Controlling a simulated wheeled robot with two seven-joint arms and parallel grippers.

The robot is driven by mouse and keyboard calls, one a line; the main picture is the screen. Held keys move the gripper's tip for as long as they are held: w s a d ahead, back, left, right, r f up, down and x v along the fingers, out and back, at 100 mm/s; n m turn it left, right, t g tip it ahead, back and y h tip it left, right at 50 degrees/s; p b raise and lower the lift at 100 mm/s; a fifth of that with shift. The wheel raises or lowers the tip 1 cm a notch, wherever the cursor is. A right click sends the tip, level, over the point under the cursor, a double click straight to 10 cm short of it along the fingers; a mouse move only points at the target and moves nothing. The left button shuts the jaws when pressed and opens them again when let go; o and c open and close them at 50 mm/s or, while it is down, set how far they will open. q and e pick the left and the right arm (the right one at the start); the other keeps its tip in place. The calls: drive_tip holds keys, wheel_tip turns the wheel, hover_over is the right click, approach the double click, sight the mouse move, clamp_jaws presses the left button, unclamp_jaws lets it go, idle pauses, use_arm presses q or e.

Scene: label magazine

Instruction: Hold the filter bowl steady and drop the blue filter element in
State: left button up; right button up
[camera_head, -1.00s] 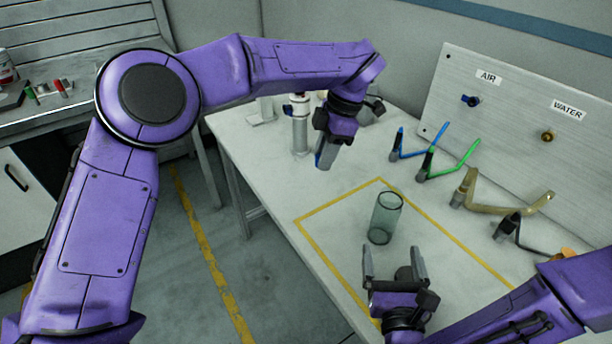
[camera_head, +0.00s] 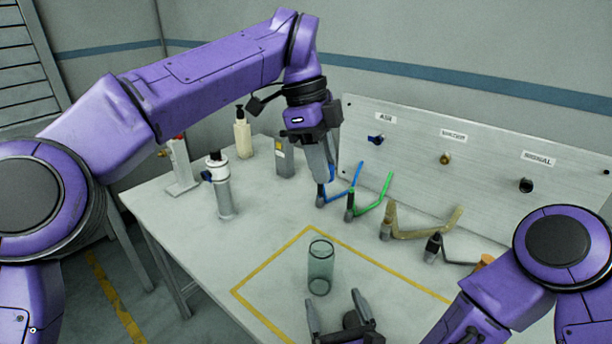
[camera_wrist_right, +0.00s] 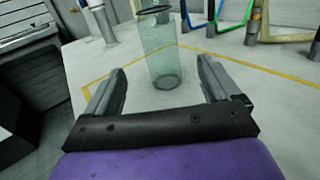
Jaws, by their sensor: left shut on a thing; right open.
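The filter bowl (camera_head: 320,268) is a clear greenish cylinder standing upright inside the yellow outline on the table. My right gripper (camera_head: 335,306) is open on the near side of the bowl. In the right wrist view, the bowl (camera_wrist_right: 165,58) stands ahead, between the lines of the two open fingers (camera_wrist_right: 160,82). My left gripper (camera_head: 324,183) points down at the back of the table, shut on the dark lower end of the blue V-shaped piece (camera_head: 345,195), which I take as the blue filter element. The fingers partly hide that end. I cannot tell whether it is lifted.
Green (camera_head: 372,197), tan (camera_head: 420,228) and black (camera_head: 452,255) V-shaped pieces stand in a row to the right. A panel with fittings (camera_head: 470,165) rises behind them. A grey-white cylinder (camera_head: 222,190) and a pump bottle (camera_head: 243,135) stand at the left. The table's left front is clear.

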sight(319, 260)
use_arm(q)
drive_tip(key=shift+w, duration=0.1)
use_arm(e)
drive_tip(key=x, duration=1.2)
drive_tip(key=shift+w, duration=0.1)
drive_tip(key=c, duration=1.1)
use_arm(q)
wheel_tip(319, 260, down, 13)
drive_tip(key=o, duration=1.1)
drive_tip(key=v, duration=1.2)
